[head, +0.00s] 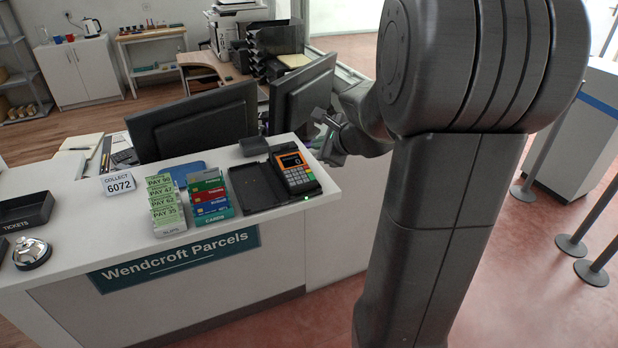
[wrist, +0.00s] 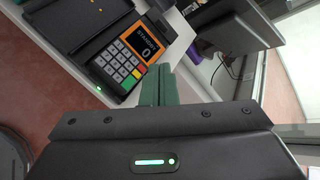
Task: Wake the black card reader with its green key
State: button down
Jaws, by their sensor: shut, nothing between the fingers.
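The card reader (head: 297,172) is black with an orange face and stands in a black holder at the counter's right end. In the wrist view the card reader (wrist: 131,62) shows a lit dark screen (wrist: 147,41) reading STANDBY and 0.
An empty black tray (head: 257,187) adjoins the reader on the left. Card racks (head: 208,194) and green PAY slips (head: 165,203) stand further left. Two monitors (head: 303,92) rise behind the counter. A small green light (wrist: 98,88) glows by the reader.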

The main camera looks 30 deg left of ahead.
jog(key=shift+f, duration=0.1)
jog(key=f+b, duration=0.2)
jog(key=a+f+b, duration=0.1)
jog(key=f+b, duration=0.2)
jog(key=w+f+b, duration=0.1)
jog(key=f+b, duration=0.1)
jog(key=f, duration=0.1)
jog(key=shift+w+a+f, duration=0.1)
jog(key=shift+a+f, duration=0.1)
jog(key=shift+a, duration=0.05)
jog(key=shift+b, duration=0.3)
dwell(1.5)
jog(key=shift+f+b, duration=0.3)
jog(key=shift+f, duration=0.1)
jog(key=shift+w+a+f, duration=0.1)
jog(key=shift+f, duration=0.15)
dwell(0.5)
jog(key=shift+r, duration=0.15)
jog(key=shift+r+p, duration=0.4)
jog(key=shift+r, duration=0.15)
jog(key=shift+s+d+r+p, duration=0.15)
jog(key=shift+d+r+p, duration=0.05)
jog(key=shift+r+p, duration=0.55)
jog(key=shift+s+d+r+p, duration=0.15)
jog(key=shift+r+p, duration=0.55)
jog(key=shift+r, duration=0.2)
jog(key=shift+s+d+r+p, duration=0.15)
jog(key=shift+d+r+p, duration=0.05)
jog(key=shift+r+p, duration=0.55)
